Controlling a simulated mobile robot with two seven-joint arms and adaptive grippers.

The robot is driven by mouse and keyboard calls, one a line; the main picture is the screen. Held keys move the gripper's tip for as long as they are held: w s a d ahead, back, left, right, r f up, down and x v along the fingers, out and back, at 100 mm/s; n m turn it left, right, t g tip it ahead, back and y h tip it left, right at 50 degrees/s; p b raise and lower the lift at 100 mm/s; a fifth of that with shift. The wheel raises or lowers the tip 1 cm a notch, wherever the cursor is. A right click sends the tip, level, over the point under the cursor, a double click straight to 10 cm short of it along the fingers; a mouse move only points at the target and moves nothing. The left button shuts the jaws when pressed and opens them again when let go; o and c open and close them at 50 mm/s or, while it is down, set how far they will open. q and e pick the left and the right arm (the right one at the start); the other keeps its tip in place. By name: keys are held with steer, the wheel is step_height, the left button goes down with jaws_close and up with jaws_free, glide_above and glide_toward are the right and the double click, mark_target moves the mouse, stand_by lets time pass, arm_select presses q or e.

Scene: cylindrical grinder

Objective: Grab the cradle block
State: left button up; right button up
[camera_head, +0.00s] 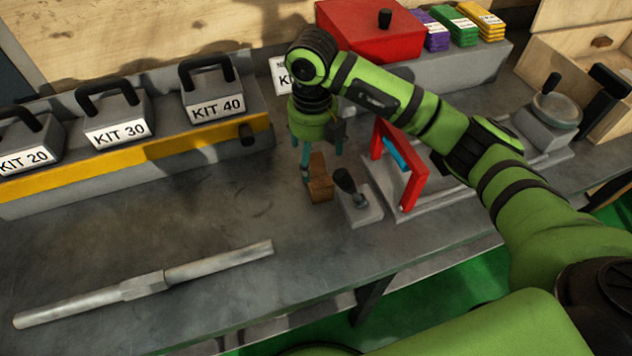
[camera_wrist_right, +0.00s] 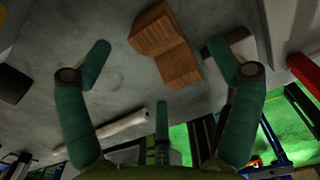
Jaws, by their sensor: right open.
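The cradle block (camera_head: 320,182) is a small brown wooden block with a notched shape, standing on the grey bench top. In the right wrist view the cradle block (camera_wrist_right: 166,48) shows between and beyond the fingertips, nearer the right-hand finger. My right gripper (camera_head: 318,162) points down at the block, with teal fingers apart and partly in front of or beside it. Contact with the block cannot be made out. My left gripper is not in view.
A grey block with a black knob (camera_head: 358,200) stands close right of the cradle block. A red frame (camera_head: 414,180) stands further right. A stepped metal shaft (camera_head: 150,284) lies front left. Kit weights (camera_head: 117,122) line the back left. The bench between is clear.

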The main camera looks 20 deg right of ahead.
mark_target(313, 177)
steer(key=shift+s+f+p, duration=0.25)
steer(key=shift+f+p, duration=0.2)
steer(key=shift+f, duration=0.35)
steer(key=f, duration=0.1)
steer(key=f+p, duration=0.1)
steer(key=f, duration=0.2)
steer(key=shift+s+a+f+p, duration=0.25)
steer(key=shift+s+f+p, duration=0.05)
steer(key=shift+f, duration=0.25)
steer(key=shift+w, duration=0.1)
steer(key=c, duration=0.3)
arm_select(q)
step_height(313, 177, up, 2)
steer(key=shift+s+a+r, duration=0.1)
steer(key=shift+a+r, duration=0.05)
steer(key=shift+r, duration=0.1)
arm_select(e)
steer(key=c, duration=1)
